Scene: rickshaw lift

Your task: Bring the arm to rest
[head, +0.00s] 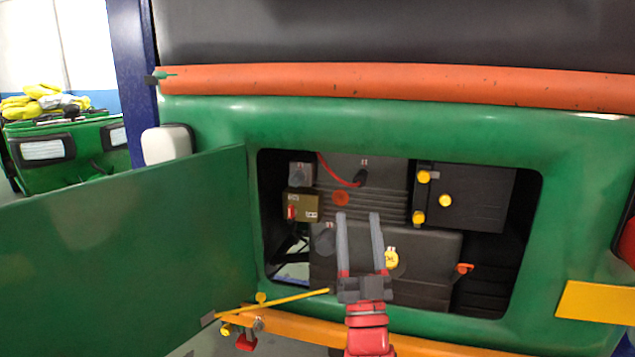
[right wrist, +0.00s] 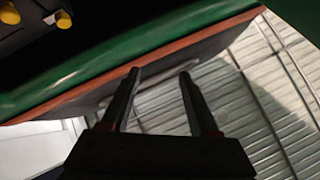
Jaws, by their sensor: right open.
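My right gripper (head: 359,218) reaches up from the bottom of the head view, in front of the open engine bay of a green rickshaw (head: 400,112). Its two grey fingers are apart with nothing between them. In the right wrist view the gripper (right wrist: 161,72) is also open and empty. The edge of the green body (right wrist: 150,60) shows beyond its fingers there. My left gripper is not in view.
A green hatch panel (head: 120,250) stands open on the left. The bay holds dark engine parts, a yellow oil cap (head: 391,258) and yellow knobs (head: 445,200). A yellow rod (head: 275,304) crosses the lower edge. A blue post (head: 136,70) stands behind the panel.

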